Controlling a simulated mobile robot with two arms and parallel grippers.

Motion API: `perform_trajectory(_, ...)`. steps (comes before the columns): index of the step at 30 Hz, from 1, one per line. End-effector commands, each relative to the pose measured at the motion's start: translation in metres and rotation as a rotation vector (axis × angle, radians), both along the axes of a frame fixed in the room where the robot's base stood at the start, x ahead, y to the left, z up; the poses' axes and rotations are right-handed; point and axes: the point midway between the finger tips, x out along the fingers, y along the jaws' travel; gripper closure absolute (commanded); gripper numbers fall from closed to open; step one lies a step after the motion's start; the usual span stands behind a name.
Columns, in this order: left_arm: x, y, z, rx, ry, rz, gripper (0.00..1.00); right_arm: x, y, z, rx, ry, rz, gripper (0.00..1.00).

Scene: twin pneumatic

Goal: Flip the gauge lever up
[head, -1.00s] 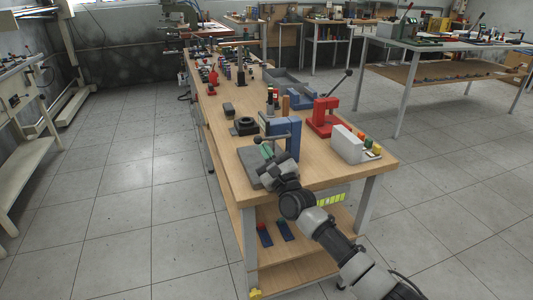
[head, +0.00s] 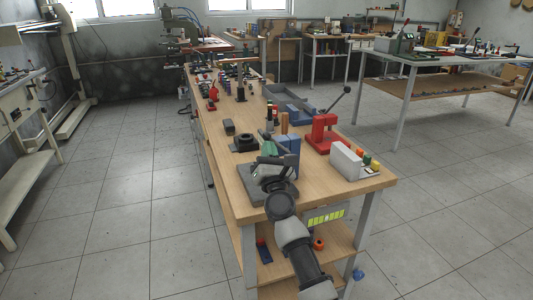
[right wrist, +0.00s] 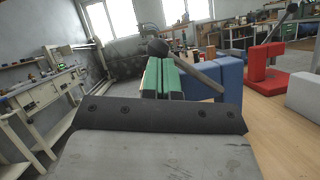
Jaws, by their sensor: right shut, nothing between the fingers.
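The gauge is a blue block (head: 288,144) on a grey base plate (head: 250,190) near the bench's front left corner. The blue block also shows in the right wrist view (right wrist: 222,80). Its lever (right wrist: 200,74) is a grey rod with a black ball knob (right wrist: 158,47), slanting up to the left beside the block. My right gripper (head: 268,150) is shut and empty at the gauge's left side. Its green fingers (right wrist: 162,78) lie together just below the knob in the right wrist view; whether they touch the lever I cannot tell. My left gripper is out of view.
A red press (head: 322,133) with a long black-knobbed lever stands right of the gauge. A white box (head: 347,161) with coloured buttons sits at the right corner. A black fixture (head: 243,144) stands behind left. Bare wood (head: 315,185) lies at the front.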

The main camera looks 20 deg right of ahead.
Motion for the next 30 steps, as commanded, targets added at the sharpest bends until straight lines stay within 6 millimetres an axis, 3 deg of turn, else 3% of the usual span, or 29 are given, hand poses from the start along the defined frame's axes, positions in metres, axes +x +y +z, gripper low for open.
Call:
perform_trajectory(15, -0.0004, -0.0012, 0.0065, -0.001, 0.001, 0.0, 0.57, 0.0004, -0.005, 0.0083, 0.107, 0.003, -0.001, 1.0)
perform_trajectory(30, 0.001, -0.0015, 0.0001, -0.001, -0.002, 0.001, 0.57, -0.0009, -0.0005, 0.0012, 0.107, 0.004, 0.0, 1.0)
